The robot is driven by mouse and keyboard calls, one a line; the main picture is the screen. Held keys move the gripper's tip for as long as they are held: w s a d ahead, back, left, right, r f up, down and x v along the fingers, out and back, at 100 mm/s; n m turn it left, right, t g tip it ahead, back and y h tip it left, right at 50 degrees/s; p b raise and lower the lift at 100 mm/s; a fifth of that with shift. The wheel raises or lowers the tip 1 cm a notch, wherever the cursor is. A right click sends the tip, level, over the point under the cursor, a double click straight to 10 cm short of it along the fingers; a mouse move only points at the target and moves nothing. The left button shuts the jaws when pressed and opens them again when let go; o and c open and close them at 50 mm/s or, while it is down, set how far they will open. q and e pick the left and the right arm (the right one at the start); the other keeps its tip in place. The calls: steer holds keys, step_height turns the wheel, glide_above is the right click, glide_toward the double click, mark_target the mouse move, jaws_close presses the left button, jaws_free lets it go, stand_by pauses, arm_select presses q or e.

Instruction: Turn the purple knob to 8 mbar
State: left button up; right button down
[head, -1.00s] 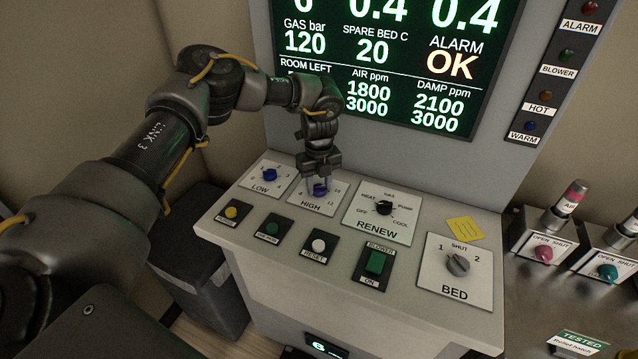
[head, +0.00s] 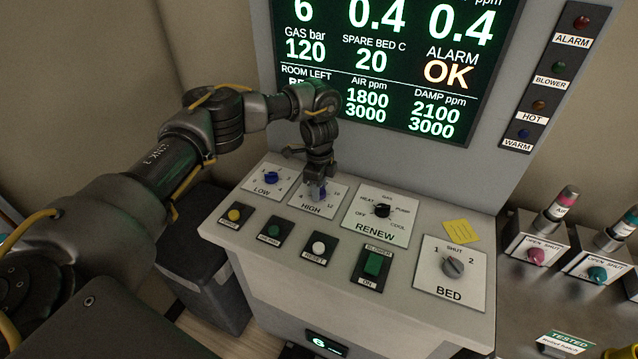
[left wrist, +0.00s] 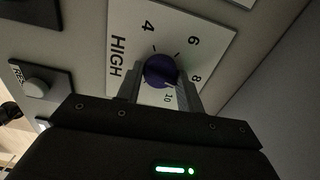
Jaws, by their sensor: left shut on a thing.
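The purple knob (head: 322,192) sits on the white HIGH plate (head: 299,203) of the sloped console. My left gripper (head: 316,190) comes down from above and is shut on the knob. In the left wrist view the fingers stand on both sides of the knob (left wrist: 160,70). The plate (left wrist: 215,35) shows 4, 6, 8 and 10 around it. A pale mark at the knob's lower right edge appears to point between 8 and 10; the fingers and hand hide part of the scale. My right gripper is not in view.
A blue LOW knob (head: 271,177) is to the left and the black RENEW knob (head: 382,210) to the right. Push buttons and a green BLOWER switch (head: 373,264) lie in front. The grey BED knob (head: 453,266) is further right. The screen (head: 385,70) rises behind.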

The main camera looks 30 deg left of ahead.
arm_select(q)
steer(key=shift+r+n+p, duration=0.1)
steer(key=shift+n+p, duration=0.45)
steer(key=shift+n, duration=0.55)
steer(key=o, duration=1)
step_height(320, 180, up, 11)
steer(key=shift+f, duration=0.2)
